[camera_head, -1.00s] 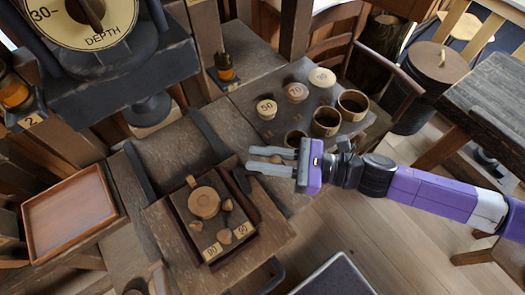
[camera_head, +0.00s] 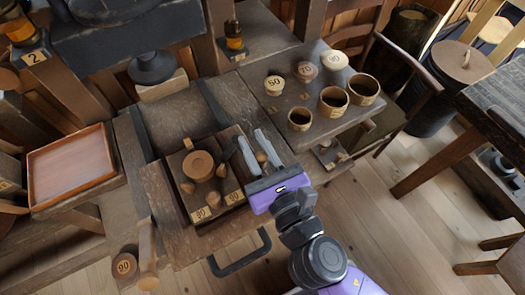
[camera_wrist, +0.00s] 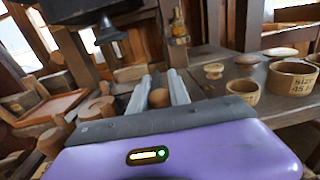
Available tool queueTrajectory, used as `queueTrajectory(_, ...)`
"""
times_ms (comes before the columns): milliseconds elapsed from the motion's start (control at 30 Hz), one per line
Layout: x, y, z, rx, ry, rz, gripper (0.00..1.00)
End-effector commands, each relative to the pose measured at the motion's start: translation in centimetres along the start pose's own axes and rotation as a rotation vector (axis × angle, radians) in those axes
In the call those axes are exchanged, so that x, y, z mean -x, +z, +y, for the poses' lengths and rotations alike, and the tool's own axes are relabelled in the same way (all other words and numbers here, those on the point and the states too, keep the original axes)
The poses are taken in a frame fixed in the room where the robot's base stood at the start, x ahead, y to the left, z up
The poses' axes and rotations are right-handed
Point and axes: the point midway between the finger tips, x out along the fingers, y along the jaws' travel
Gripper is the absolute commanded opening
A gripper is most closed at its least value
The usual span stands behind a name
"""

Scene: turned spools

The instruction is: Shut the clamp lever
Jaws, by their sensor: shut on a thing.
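My gripper (camera_head: 262,150) is at the right edge of a dark wooden board (camera_head: 172,190), its fingers pointing up and left. A round wooden knob (camera_head: 262,157) sits between the fingers, and the jaws are shut on it. It also shows between the fingers in the wrist view (camera_wrist: 159,97). The knob appears to be the clamp lever's end. A dark bar beside the board is partly hidden by the fingers, so its join to the knob cannot be seen. The board carries a round wooden disc (camera_head: 198,165) and several small wooden pegs.
Several cups, including one at the right (camera_head: 363,89), and knobs (camera_head: 274,85) stand on the bench behind. A reddish tray (camera_head: 70,168) lies at the left. A black handle (camera_head: 240,262) juts from the bench front. Open floor lies at the right.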

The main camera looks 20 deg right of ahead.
Motion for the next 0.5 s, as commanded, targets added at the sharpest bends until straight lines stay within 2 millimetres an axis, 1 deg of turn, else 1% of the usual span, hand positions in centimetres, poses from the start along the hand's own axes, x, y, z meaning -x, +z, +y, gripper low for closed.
queueTrajectory(200,-0.24,-0.05,0.55,-0.003,-0.125,-0.003,0.00)
queueTrajectory(500,-0.17,-0.01,0.81,-0.001,-0.208,-0.001,0.00)
